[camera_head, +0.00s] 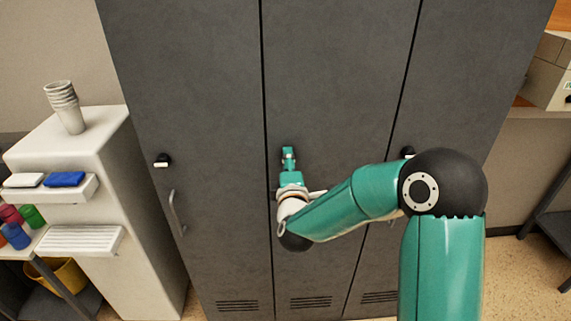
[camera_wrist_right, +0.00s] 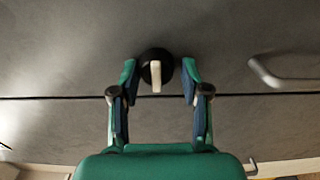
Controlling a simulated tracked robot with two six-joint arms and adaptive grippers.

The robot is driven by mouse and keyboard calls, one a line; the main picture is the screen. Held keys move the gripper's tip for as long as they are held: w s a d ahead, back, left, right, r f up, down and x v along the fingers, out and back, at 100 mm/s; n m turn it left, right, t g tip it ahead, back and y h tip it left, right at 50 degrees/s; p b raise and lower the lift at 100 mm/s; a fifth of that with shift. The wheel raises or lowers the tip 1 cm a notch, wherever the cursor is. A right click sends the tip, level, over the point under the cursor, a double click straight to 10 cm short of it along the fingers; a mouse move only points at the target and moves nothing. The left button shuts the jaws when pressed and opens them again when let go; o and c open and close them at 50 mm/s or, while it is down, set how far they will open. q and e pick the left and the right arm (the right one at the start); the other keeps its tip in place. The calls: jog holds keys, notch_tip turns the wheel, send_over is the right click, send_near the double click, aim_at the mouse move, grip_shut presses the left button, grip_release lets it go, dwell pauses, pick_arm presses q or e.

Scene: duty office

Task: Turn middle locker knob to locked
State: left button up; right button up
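The middle locker (camera_head: 335,75) is a dark grey door. Its knob is hidden behind my right gripper in the head view. In the right wrist view the knob (camera_wrist_right: 156,70) is a black disc with a pale bar pointer. The bar stands upright in that picture, at right angles to the door seam. My right gripper (camera_head: 288,155) is at the left side of the middle door. In the wrist view its two fingers (camera_wrist_right: 160,80) are open, one on each side of the knob, with a small gap showing on both sides. My left gripper is not in view.
The middle door's handle (camera_wrist_right: 285,72) is right of the knob in the wrist view. The left locker has a knob (camera_head: 162,160) and handle (camera_head: 177,213). The right locker's knob (camera_head: 408,152) is partly behind my arm. A white cabinet (camera_head: 140,200) with stacked cups (camera_head: 65,107) stands left.

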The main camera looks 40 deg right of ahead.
jog(key=shift+o, duration=0.7)
jog(key=shift+d, duration=0.15)
jog(key=shift+s, duration=0.1)
jog(key=v, duration=0.7)
jog(key=shift+a, duration=0.2)
jog(key=shift+s, duration=0.15)
